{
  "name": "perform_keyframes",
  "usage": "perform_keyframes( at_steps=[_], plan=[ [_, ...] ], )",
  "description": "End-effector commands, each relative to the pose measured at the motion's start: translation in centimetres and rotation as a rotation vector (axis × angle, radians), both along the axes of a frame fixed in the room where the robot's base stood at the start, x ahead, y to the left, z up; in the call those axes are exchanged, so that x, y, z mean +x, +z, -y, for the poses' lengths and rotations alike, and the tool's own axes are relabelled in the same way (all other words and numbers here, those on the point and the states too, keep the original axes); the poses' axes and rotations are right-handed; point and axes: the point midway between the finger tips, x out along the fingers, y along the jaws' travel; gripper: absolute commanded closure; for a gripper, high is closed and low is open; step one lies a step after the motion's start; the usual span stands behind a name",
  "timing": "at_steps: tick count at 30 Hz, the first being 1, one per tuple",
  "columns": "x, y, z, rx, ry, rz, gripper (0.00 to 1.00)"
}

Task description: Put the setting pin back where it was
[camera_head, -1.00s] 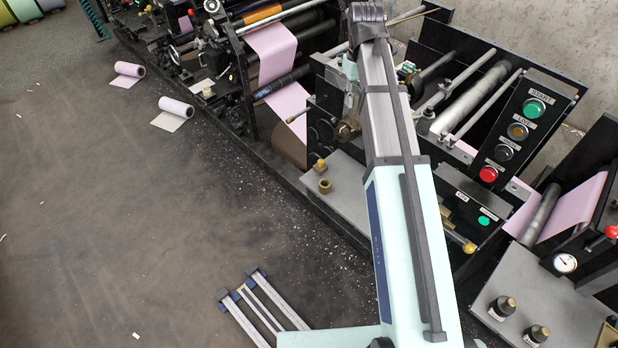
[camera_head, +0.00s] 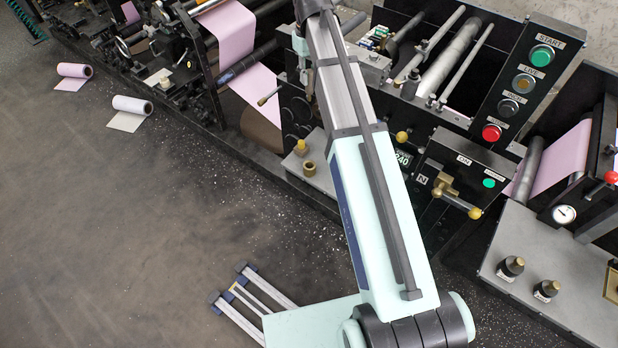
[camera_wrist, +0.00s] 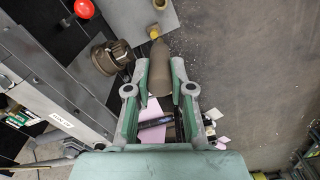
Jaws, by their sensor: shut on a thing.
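In the wrist view, my gripper (camera_wrist: 160,64) is shut on a brownish-grey, bottle-shaped piece (camera_wrist: 162,78) with a narrow neck, which I take to be the setting pin. The fingers press on both its sides, and its neck points away from my palm. Beyond the neck lies a small yellow-topped brass piece (camera_wrist: 154,32) on a grey plate (camera_wrist: 133,14). It also shows in the head view (camera_head: 301,147), beside a hollow brass collar (camera_head: 309,168). I cannot tell which spot the pin came from.
A dark round knob (camera_wrist: 106,58) stands close to my left finger in the wrist view, and a red knob (camera_wrist: 83,9) is beyond it. In the head view, a brass lever (camera_head: 456,196) sticks out from the machine front. The floor (camera_head: 130,230) at left is mostly clear.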

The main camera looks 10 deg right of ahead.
Motion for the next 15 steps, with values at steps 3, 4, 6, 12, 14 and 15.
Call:
perform_keyframes(
  at_steps=[3,4,6,12,14,15],
  plan=[
    [0.0,-4.0,0.0,0.000,0.000,0.000,1.00],
    [0.0,-4.7,0.0,0.000,0.000,0.000,1.00],
    [0.0,-6.4,0.0,0.000,0.000,0.000,1.00],
    [0.0,-10.9,0.0,0.000,0.000,0.000,1.00],
    [0.0,-12.0,0.0,0.000,0.000,0.000,1.00],
    [0.0,-12.7,0.0,0.000,0.000,0.000,1.00]
  ],
)
